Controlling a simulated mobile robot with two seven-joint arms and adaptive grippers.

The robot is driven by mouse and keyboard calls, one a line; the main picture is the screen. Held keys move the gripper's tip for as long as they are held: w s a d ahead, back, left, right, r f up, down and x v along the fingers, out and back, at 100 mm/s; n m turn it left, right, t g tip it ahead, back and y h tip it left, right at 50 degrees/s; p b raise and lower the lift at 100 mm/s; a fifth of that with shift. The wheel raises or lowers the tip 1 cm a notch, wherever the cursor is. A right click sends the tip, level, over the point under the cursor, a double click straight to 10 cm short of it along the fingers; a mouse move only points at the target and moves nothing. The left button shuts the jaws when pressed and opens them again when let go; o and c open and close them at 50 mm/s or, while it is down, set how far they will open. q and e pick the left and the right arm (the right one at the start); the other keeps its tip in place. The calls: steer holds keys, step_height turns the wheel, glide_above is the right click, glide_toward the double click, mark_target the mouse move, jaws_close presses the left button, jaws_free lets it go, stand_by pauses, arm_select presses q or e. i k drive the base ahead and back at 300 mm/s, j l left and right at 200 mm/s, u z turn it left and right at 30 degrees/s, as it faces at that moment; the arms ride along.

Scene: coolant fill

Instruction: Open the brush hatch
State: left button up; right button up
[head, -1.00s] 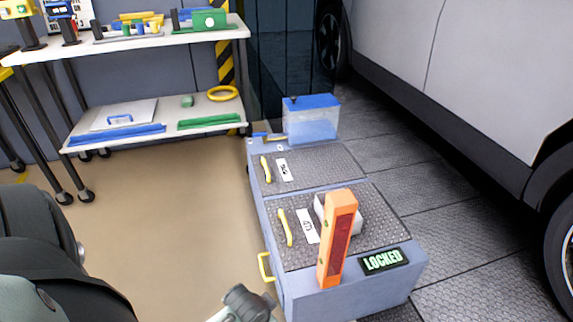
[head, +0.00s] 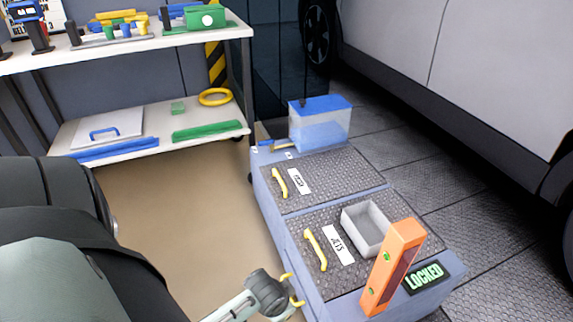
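The low grey-blue cart (head: 270,205) has two textured dark hatches. The near hatch (head: 300,272) carries a white label (head: 338,245) reading JETS and a yellow handle (head: 315,249). The far hatch (head: 340,166) has a yellow handle (head: 279,183) and a label (head: 299,181) too small to read; both hatches lie flat and closed. A sign (head: 425,277) on the cart's front right reads LOCKED. My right gripper is out of view.
A blue-topped clear tank (head: 320,125) stands at the cart's far end. A shelf is at left, a car (head: 470,70) at right. Tan floor is clear.

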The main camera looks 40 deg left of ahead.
mark_target(299, 184)
steer(key=j, duration=0.6)
steer(key=k+j+z, duration=0.1)
steer(key=j, duration=0.45)
steer(key=k+j+z, duration=0.1)
steer(key=j, duration=0.5)
steer(key=k+j, duration=0.1)
steer(key=j, duration=0.45)
